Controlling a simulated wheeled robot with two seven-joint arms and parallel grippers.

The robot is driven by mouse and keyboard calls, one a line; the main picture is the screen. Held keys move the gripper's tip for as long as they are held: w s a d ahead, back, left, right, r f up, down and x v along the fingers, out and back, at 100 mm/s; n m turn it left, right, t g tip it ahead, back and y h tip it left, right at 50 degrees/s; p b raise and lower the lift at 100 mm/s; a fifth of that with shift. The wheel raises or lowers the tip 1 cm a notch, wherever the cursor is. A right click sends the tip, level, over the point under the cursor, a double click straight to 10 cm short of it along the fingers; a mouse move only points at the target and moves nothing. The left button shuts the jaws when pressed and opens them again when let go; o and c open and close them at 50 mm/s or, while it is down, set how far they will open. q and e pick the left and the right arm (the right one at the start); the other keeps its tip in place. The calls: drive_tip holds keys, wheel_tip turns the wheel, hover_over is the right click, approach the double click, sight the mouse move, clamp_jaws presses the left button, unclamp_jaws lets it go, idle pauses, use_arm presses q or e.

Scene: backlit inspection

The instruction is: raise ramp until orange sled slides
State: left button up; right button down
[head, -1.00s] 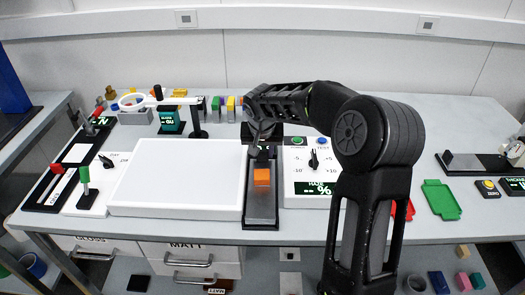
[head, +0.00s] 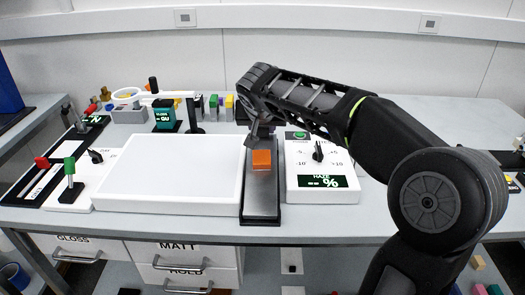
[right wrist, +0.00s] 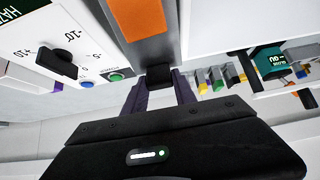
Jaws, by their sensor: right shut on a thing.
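The grey ramp (head: 262,190) lies lengthwise on a dark base, between the white panel and the haze meter. The orange sled (head: 262,159) sits on its upper part, near the far end; both also show in the right wrist view, the sled (right wrist: 137,14) and the ramp (right wrist: 152,48). My right gripper (head: 251,139) is at the ramp's far end. In the right wrist view its fingers (right wrist: 160,82) are shut on a dark tab (right wrist: 159,74) at that end. The arm hides part of the far end in the head view, and I cannot judge the ramp's tilt exactly. My left gripper is out of view.
A large white panel (head: 170,172) is close on the ramp's left. The haze meter (head: 318,166), with a black knob, stands close on its right. Several small coloured blocks (head: 213,103) stand behind. The front table edge is just ahead of the ramp.

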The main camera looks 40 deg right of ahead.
sight(261, 152)
drive_tip(key=shift+s+a+r, duration=0.15)
drive_tip(key=shift+a+r, duration=0.05)
drive_tip(key=shift+r, duration=0.2)
drive_tip(key=c, duration=1)
unclamp_jaws()
drive_tip(key=v, duration=0.7)
drive_tip(key=shift+s+a+r, duration=0.15)
drive_tip(key=shift+s+a, duration=0.1)
drive_tip(key=shift+s, duration=0.1)
